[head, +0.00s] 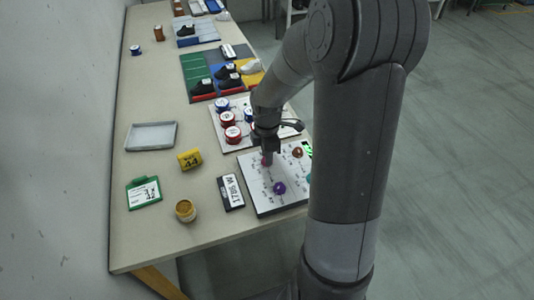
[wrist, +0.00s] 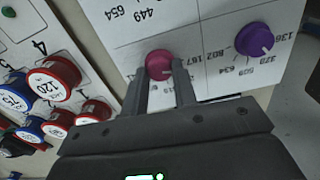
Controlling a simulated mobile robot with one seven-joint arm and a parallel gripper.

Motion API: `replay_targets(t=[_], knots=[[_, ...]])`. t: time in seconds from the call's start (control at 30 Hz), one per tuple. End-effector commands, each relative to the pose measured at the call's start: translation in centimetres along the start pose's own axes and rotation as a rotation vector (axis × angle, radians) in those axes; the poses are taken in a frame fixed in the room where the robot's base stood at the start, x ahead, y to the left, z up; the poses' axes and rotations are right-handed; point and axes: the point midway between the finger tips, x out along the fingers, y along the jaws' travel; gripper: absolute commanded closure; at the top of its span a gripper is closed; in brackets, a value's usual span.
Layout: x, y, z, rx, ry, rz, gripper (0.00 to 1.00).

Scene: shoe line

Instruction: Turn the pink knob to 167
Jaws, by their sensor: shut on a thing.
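The pink knob (wrist: 159,64) sits on a white panel (wrist: 210,20) with printed numbers around it. In the wrist view it lies between the two fingertips of my gripper (wrist: 161,75), which are shut on it. The knob's pointer is hidden, and the numbers near it are partly covered by the fingers. A printed 167 shows to the right of the knob, between it and the purple knob (wrist: 255,39). In the head view my gripper (head: 268,152) reaches down onto the panel (head: 260,193), with the pink knob (head: 266,161) at its tip.
The purple knob (head: 279,188) and a brown knob (head: 297,152) share the panel. Red and blue round parts (head: 228,118) stand on a board behind. A black label block (head: 231,192), a yellow tag (head: 189,159) and a jar (head: 185,210) are to the left.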

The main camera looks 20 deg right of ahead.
Motion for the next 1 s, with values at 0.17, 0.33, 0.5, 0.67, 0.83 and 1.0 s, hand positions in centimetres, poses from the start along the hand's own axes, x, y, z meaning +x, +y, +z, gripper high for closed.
replay_targets(t=[0.17, 0.33, 0.5, 0.67, 0.83, 1.0], knots=[[0.0, 0.0, 0.1, 0.001, -0.001, 0.001, 0.97], [0.0, 0.0, 0.0, 0.002, 0.000, 0.001, 0.65], [0.0, 0.0, 0.0, 0.002, 0.000, 0.001, 0.52], [0.0, 0.0, 0.0, 0.002, 0.000, 0.000, 0.52], [-0.7, 0.1, 0.0, 0.002, -0.001, 0.003, 0.52], [-3.5, 0.1, 0.0, 0.003, -0.002, 0.005, 0.52]])
